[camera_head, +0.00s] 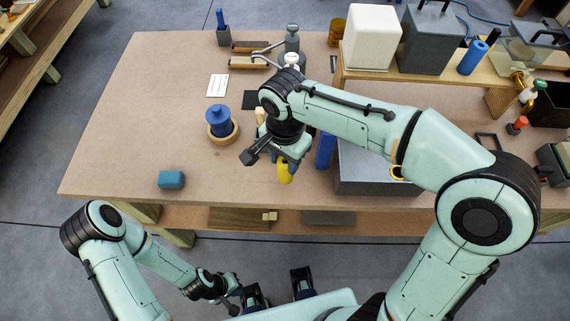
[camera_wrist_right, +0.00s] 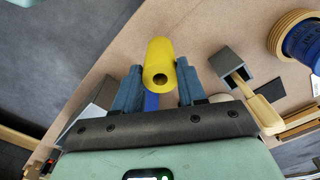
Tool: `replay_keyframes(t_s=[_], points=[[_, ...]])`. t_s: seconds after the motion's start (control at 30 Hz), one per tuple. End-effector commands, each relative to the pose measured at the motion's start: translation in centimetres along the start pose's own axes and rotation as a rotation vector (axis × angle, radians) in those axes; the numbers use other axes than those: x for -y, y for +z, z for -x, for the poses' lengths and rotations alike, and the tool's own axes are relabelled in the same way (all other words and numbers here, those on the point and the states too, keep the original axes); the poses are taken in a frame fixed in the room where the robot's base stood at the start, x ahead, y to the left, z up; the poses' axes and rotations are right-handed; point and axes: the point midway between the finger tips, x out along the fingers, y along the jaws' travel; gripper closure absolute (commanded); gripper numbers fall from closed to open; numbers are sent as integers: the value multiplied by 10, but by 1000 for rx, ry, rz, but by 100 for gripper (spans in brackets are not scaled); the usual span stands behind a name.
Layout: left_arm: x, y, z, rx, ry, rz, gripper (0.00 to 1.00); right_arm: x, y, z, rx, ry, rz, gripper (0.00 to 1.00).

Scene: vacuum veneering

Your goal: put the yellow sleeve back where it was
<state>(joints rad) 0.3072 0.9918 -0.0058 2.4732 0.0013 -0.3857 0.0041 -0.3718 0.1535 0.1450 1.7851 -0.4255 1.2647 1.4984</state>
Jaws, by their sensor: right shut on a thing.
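The yellow sleeve (camera_head: 285,173) is a short hollow tube, held over the front part of the table. In the right wrist view the sleeve (camera_wrist_right: 158,62) sits between the two blue fingers of my right gripper (camera_wrist_right: 159,80), with its open end facing the camera. My right gripper (camera_head: 283,163) is shut on it; in the head view the wrist partly hides the grip. The sleeve looks raised above the table, but its exact height is hard to tell. My left gripper (camera_head: 234,300) is low in front of the table, away from the sleeve; its jaw opening is unclear.
A blue spool in a wooden ring (camera_head: 221,124) and a blue block (camera_head: 171,180) stand left of the sleeve. A blue upright piece (camera_head: 325,150) and a grey box (camera_head: 375,182) are to its right. A loaded shelf (camera_head: 450,77) fills the back right. The table's left part is mostly clear.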

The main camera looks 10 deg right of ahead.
Motion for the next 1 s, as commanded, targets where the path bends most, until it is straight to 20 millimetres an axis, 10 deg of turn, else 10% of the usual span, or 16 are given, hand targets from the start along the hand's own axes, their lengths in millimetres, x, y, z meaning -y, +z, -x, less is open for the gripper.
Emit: replay_keyframes(t_s=[0.6,0.63,0.7,1.0], points=[[4,2,-8,3,-1,1,100,0,0,-34,0,1,0,100],[4,2,-8,4,-1,1,100,0,0,-35,0,1,0,56],[3,2,-8,3,-1,1,100,0,0,-34,0,1,0,34],[3,1,-7,3,-1,1,100,0,0,-32,0,1,0,34]])
